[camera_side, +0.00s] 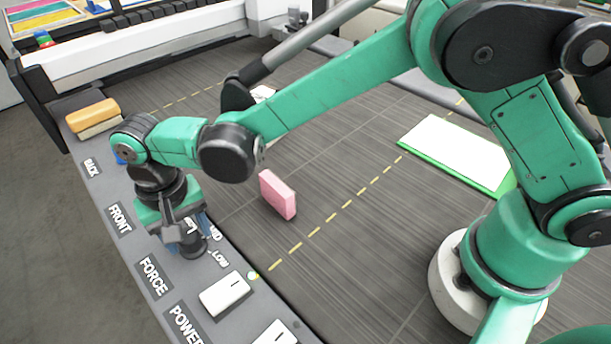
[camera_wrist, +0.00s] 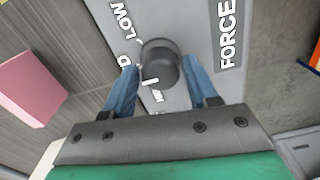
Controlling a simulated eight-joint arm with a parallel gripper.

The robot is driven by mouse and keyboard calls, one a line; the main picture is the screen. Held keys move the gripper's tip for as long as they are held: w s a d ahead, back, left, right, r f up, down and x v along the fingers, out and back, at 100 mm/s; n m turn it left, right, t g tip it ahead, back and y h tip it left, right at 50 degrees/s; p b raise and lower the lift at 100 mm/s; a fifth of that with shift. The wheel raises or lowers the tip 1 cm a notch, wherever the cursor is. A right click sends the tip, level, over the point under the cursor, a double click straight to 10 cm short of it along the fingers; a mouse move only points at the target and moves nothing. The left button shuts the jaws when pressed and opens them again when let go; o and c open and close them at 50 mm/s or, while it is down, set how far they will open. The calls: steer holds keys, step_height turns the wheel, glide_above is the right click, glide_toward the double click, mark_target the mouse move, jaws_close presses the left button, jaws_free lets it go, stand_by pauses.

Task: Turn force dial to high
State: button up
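The force dial is a round dark grey knob (camera_wrist: 160,62) on the grey panel beside the FORCE label (camera_wrist: 229,35). It also shows in the side view (camera_side: 193,246), below my gripper. In the wrist view my gripper (camera_wrist: 160,66) has its two blue fingers on opposite sides of the knob. I cannot tell whether they press on it or leave a small gap. A white mark on the knob points to the lower left, away from LOW (camera_wrist: 122,20). The middle label is partly covered by a finger, and the label below the knob is only partly readable.
A pink block (camera_side: 277,194) stands on the dark table right of the panel. White rocker switches (camera_side: 224,293) sit on the panel near POWER. An orange-and-cream block (camera_side: 93,117) lies at the panel's far end. A green-edged white board (camera_side: 455,150) lies at right.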

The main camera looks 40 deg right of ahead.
jaws_close()
steer(key=shift+n, duration=0.4)
steer(key=n, duration=0.4)
steer(key=shift+n, duration=0.3)
steer(key=n, duration=0.5)
steer(key=shift+n, duration=0.3)
steer(key=shift+o, duration=2.2)
jaws_free()
